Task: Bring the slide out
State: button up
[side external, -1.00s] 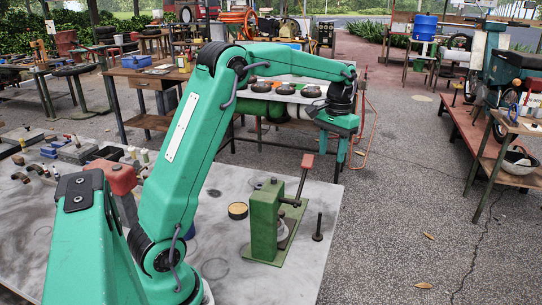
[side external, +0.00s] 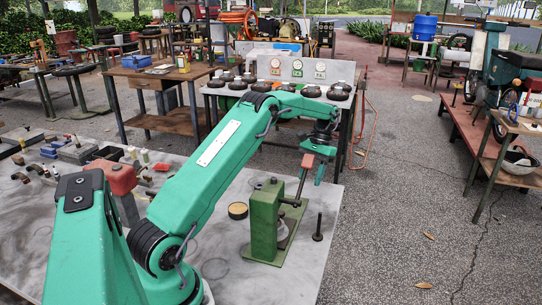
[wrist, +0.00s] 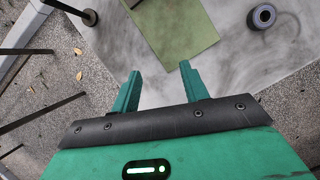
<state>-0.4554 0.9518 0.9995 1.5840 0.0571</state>
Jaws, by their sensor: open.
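A green press-like fixture (side external: 264,220) stands on a green base plate near the right edge of the grey table. I cannot tell which part is the slide. My gripper (side external: 320,180) hangs close to the handle in the side view, partly hidden behind it; contact cannot be told. In the wrist view its two green fingers (wrist: 160,70) are apart with nothing between them. Part of the green base plate (wrist: 178,28) lies beyond the fingertips. The fixture's upright body and lever are not seen there.
A dark bolt (side external: 318,228) stands upright right of the fixture. A round tin (side external: 237,211) lies to its left. A dark ring-shaped item (wrist: 263,16) shows in the wrist view. Small parts (side external: 75,150) crowd the table's far left. A bench with dark round pieces stands behind.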

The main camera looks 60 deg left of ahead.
jog(key=shift+s+d, duration=0.1)
jog(key=shift+s, duration=0.15)
send_over(281, 212)
jog(key=w+a, duration=0.1)
jog(key=w, duration=0.2)
jog(key=shift+s+x, duration=0.2)
jog(key=shift+x, duration=2.4)
jog(key=shift+a+r, duration=0.1)
jog(key=shift+a, duration=0.05)
grip_shut()
